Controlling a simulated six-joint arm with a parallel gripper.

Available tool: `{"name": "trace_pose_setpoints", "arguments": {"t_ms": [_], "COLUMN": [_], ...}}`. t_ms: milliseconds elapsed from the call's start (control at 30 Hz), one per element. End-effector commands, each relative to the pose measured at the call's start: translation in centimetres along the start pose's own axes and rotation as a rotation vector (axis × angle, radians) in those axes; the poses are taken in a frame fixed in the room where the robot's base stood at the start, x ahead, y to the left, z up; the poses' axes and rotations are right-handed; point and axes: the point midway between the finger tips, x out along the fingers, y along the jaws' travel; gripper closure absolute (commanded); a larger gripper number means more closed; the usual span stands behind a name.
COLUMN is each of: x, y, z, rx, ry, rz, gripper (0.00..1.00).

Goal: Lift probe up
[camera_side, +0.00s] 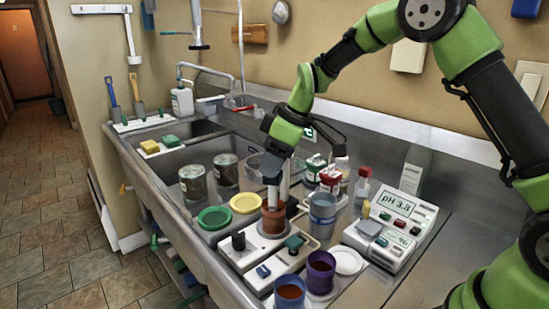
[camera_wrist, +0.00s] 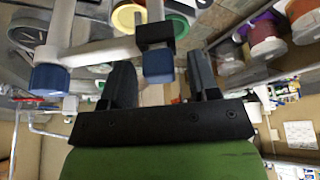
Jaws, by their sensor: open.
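A white rod, apparently the probe (camera_side: 284,182), stands upright directly below my gripper (camera_side: 272,168), over a brown vessel (camera_side: 273,218) on a white stand. Its lower end is hidden. In the wrist view, a blue cap with a black collar, probably the probe's top (camera_wrist: 158,62), shows between the two dark fingers of my gripper (camera_wrist: 161,78). The fingers are open, with gaps on both sides. A second blue cap (camera_wrist: 50,77) on a white post is left of the fingers. I cannot tell how deep the cap sits between the fingers.
A pH meter (camera_side: 402,214) reading about 3 is to the right. Blue (camera_side: 322,212) and purple (camera_side: 320,268) buckets stand close by. Green (camera_side: 214,217) and yellow (camera_side: 245,203) lids lie left of the vessel. Red-capped bottles (camera_side: 330,180) crowd behind.

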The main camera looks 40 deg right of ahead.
Motion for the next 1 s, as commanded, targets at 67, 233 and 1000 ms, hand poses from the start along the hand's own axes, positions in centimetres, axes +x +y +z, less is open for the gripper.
{"name": "trace_pose_setpoints", "arguments": {"t_ms": [67, 233, 1000], "x": [0.0, 0.0, -5.7], "y": [0.0, 0.0, 0.0], "z": [0.0, 0.0, -2.4], "rx": [0.0, 0.0, 0.001], "ry": [0.0, 0.0, 0.006], "rz": [0.0, 0.0, 0.001], "gripper": [0.45, 0.77, 1.0]}}
